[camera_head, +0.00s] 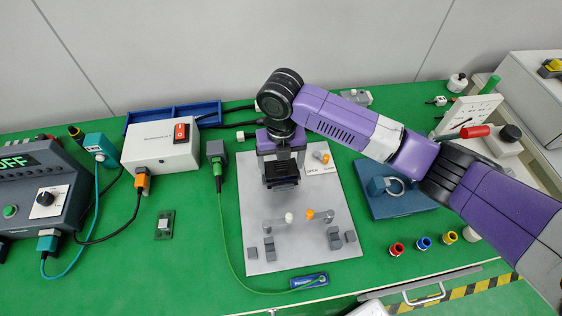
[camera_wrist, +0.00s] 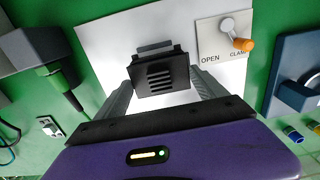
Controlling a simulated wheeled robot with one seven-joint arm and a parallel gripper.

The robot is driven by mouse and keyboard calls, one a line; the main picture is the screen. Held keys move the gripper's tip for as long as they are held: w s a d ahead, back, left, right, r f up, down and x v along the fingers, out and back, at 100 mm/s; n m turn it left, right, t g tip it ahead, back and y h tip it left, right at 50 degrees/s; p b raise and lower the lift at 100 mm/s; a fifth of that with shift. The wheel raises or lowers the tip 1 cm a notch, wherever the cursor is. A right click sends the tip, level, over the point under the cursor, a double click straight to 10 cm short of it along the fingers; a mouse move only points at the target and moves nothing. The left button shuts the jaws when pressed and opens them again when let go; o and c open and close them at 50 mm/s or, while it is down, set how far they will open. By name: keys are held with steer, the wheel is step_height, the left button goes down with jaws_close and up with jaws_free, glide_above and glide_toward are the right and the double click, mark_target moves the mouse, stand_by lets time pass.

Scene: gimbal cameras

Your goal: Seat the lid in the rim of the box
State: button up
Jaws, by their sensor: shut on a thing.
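The lid (camera_wrist: 160,75) is a small black plate with several slots. In the wrist view it sits between the two grey fingers of my gripper (camera_wrist: 162,86), which is shut on it. In the head view my gripper (camera_head: 281,163) points down over the back part of the pale grey plate (camera_head: 258,215), with the dark lid (camera_head: 282,178) under it. A grey piece (camera_wrist: 155,47) shows just beyond the lid in the wrist view. I cannot tell whether it is part of the box. The box is otherwise hidden, and the lid's contact with any rim cannot be seen.
A lever with an orange knob (camera_wrist: 246,43) stands on an OPEN/CLAMP card right of the lid. Grey blocks (camera_head: 269,248) and two small levers (camera_head: 310,214) stand on the plate's front part. A blue fixture (camera_head: 395,190) lies right; a white power box (camera_head: 160,147) stands left.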

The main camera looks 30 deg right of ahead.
mark_target(281, 165)
steer(key=shift+f+b, duration=0.6)
steer(key=shift+f, duration=0.25)
steer(key=o, duration=1.3)
steer(key=shift+r+b, duration=0.35)
steer(key=shift+r, duration=3.55)
